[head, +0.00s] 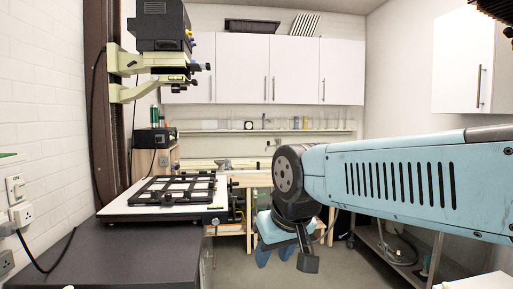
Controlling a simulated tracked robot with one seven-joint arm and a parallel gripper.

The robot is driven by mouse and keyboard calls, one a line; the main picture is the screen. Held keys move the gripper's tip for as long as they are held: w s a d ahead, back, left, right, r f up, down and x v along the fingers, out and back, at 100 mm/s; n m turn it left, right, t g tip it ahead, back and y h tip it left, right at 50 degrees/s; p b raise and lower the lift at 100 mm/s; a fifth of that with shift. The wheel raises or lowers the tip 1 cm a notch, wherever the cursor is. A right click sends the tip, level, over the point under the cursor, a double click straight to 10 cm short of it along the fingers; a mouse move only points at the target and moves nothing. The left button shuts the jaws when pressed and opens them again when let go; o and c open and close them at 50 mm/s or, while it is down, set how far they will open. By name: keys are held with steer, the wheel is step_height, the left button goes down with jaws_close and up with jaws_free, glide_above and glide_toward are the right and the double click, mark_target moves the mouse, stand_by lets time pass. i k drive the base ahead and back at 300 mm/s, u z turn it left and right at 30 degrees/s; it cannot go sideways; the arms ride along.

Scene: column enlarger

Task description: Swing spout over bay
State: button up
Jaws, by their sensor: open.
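A small tap-like fitting (222,163), which may be the spout, shows at the back bench beyond the enlarger baseboard. It is too small and far to tell which way it points. The sink bays are not clearly visible; the bench's pale front edge and my arm hide much of that area. My gripper (275,254) hangs downward at the end of my blue arm, in the middle of the view. Its blue fingers are apart with nothing seen between them. It is well in front of the bench and touches nothing that I can see.
The enlarger (162,30) stands on its column at left, above a white baseboard (140,212) with a black easel (178,188), on a dark worktop (130,260). White cupboards (295,70) hang at the back. A metal trolley (385,250) stands right. Some floor between is clear.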

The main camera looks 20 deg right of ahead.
mark_target(268, 145)
steer(key=z, duration=0.15)
steer(key=i, duration=0.95)
steer(key=z, duration=0.5)
steer(key=i, duration=1.05)
steer(key=z, duration=0.6)
steer(key=i, duration=4.55)
steer(key=u, duration=0.25)
